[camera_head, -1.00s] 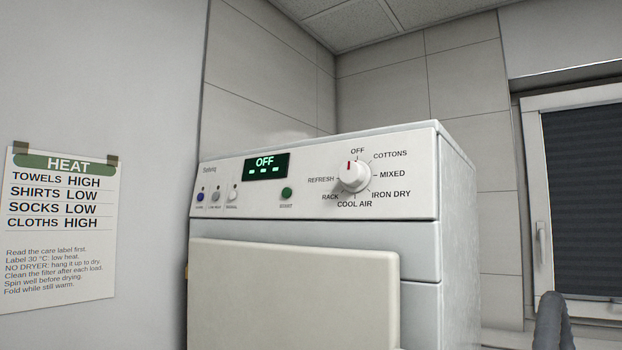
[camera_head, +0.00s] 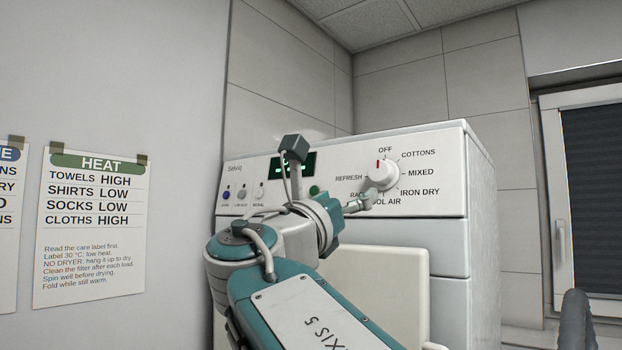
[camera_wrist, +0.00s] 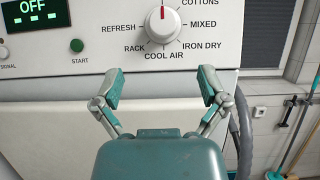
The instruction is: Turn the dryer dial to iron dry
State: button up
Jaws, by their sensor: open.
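The white dryer dial (camera_head: 382,174) is on the right part of the dryer's panel, with its red mark pointing up at OFF. The IRON DRY label (camera_head: 420,191) is at the dial's lower right. In the wrist view the dial (camera_wrist: 162,24) is near the top edge, with IRON DRY (camera_wrist: 201,45) to its lower right. My gripper (camera_wrist: 158,84) is open and empty, its two fingers spread below the dial and apart from it in the picture. In the head view my gripper (camera_head: 362,203) is small, in front of the panel just below the dial, partly covering the RACK and COOL AIR labels.
The display (camera_wrist: 37,12) reads OFF, and a green start button (camera_wrist: 77,46) lies left of the dial. A pale door panel (camera_head: 385,285) is below. A heat chart (camera_head: 94,225) hangs on the left wall. A grey hose (camera_wrist: 243,130) and cleaning tools stand at right.

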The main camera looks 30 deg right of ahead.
aim_at(377, 176)
jog(key=x, duration=1.1)
jog(key=shift+s+d+f, duration=0.1)
jog(key=shift+d+f, duration=0.1)
jog(key=c, duration=0.8)
jog(key=shift+s+a, duration=0.1)
jog(key=shift+a, duration=0.05)
jog(key=c, duration=0.3)
